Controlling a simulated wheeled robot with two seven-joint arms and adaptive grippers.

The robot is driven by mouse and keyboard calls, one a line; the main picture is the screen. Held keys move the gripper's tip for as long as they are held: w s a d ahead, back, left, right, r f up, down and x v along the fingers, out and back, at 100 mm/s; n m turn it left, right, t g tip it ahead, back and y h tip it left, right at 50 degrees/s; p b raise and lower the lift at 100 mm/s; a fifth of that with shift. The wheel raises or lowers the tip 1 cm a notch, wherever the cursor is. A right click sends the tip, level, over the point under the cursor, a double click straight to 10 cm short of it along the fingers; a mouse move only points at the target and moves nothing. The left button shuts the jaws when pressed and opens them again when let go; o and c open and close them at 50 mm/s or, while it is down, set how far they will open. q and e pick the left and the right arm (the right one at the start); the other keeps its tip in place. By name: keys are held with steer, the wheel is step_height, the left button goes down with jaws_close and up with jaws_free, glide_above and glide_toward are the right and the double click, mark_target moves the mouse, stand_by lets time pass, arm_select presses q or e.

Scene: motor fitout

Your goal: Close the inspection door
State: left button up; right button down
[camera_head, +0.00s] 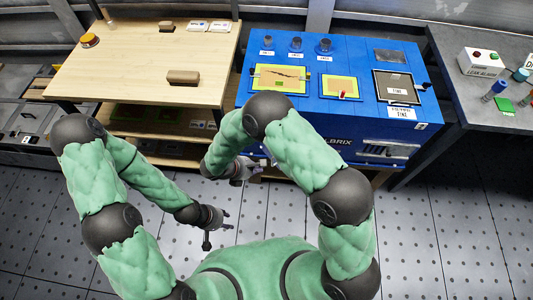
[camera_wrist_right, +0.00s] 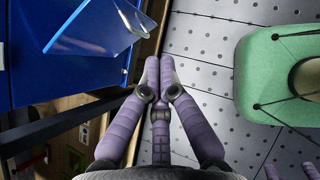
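A blue machine (camera_head: 350,60) stands at the back centre in the head view. In the right wrist view a tilted, see-through blue panel (camera_wrist_right: 98,28) with a clear edge piece juts out from the blue machine side (camera_wrist_right: 40,75); it looks like the inspection door, standing open. My right arm hides that area in the head view. My right gripper (camera_head: 264,163) is low in front of the machine. In the right wrist view its purple fingers (camera_wrist_right: 159,68) are together and empty, below and right of the panel, apart from it. My left gripper (camera_head: 219,234) hangs over the floor, fingers spread, empty.
A wooden bench (camera_head: 135,65) with a shelf below stands left of the machine. A grey table (camera_head: 470,110) with a white box (camera_head: 481,62) stands at the right. The perforated floor (camera_head: 450,220) is clear at the right.

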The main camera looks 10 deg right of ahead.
arm_select(q)
step_height(320, 180, down, 4)
steer(key=b, duration=0.3)
steer(key=shift+a+r+b, duration=0.15)
steer(key=shift+b, duration=0.25)
arm_select(e)
steer(key=w+d+f+t, duration=0.1)
steer(key=w+d+f, duration=0.4)
steer(key=w+d, duration=0.2)
steer(key=shift+d+f+n+h, duration=0.15)
steer(key=shift+d+n+h, duration=0.2)
steer(key=shift+d, duration=0.55)
